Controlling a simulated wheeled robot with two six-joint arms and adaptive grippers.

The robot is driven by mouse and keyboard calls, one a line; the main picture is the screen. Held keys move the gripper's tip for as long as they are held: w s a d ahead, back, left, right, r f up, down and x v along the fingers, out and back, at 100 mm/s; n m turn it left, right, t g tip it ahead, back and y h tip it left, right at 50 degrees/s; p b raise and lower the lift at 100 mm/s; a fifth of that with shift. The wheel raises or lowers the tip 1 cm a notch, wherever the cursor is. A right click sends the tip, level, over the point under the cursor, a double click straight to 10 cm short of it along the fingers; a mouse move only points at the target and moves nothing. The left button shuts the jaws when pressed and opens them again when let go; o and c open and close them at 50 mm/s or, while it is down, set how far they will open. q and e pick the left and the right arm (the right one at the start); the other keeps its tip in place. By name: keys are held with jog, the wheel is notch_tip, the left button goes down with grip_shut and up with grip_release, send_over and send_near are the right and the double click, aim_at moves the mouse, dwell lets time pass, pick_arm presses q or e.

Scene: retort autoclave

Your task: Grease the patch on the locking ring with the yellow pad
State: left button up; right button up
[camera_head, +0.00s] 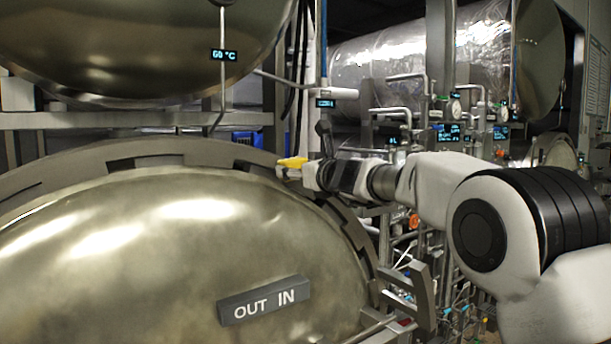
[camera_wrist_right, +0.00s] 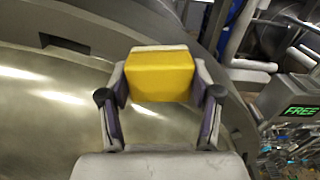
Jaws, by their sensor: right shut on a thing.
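The yellow pad (camera_wrist_right: 160,77) is held between the two fingers of my right gripper (camera_wrist_right: 160,105), which is shut on it. In the head view the pad (camera_head: 292,162) shows at the tip of the right gripper (camera_head: 288,170), by the upper right rim of the big door. The locking ring (camera_head: 130,152) curves around the domed door (camera_head: 150,240), with notches along it. In the right wrist view the ring (camera_wrist_right: 80,42) passes behind the pad. I cannot tell whether the pad touches it. I cannot make out the grease patch. My left gripper is not in view.
A dark OUT IN plate (camera_head: 264,301) is on the door. Another large dome (camera_head: 130,45) hangs above. Pipes, valves and small displays (camera_head: 450,131) crowd the right side behind my arm. A green FREE display (camera_wrist_right: 300,110) shows in the right wrist view.

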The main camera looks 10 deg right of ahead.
aim_at(269, 158)
jog(key=shift+s+a+r, duration=0.25)
jog(key=shift+a+r, duration=0.1)
jog(key=shift+a, duration=0.35)
jog(key=shift+s+a+r, duration=0.25)
jog(key=shift+a+r, duration=0.15)
jog(key=shift+a, duration=0.25)
jog(key=shift+s+a+r, duration=0.25)
jog(key=shift+a+r, duration=0.1)
jog(key=shift+a, duration=0.35)
jog(key=shift+s+a+r, duration=0.1)
jog(key=shift+a, duration=0.15)
jog(key=shift+w+d+f+b, duration=0.1)
jog(key=shift+w+d+f, duration=0.15)
jog(key=shift+d, duration=0.35)
jog(key=shift+w+d+f+b, duration=0.2)
jog(key=shift+d+f, duration=0.15)
jog(key=shift+d, duration=0.25)
jog(key=shift+w+d+f+b, duration=0.1)
jog(key=shift+w+d+f, duration=0.15)
jog(key=shift+d, duration=0.35)
jog(key=shift+w+d+f, duration=1.2)
jog(key=shift+d+f, duration=0.7)
jog(key=shift+d, duration=1.6)
jog(key=b+v, duration=0.5)
jog(key=v, duration=0.1)
jog(key=shift+s+a, duration=0.1)
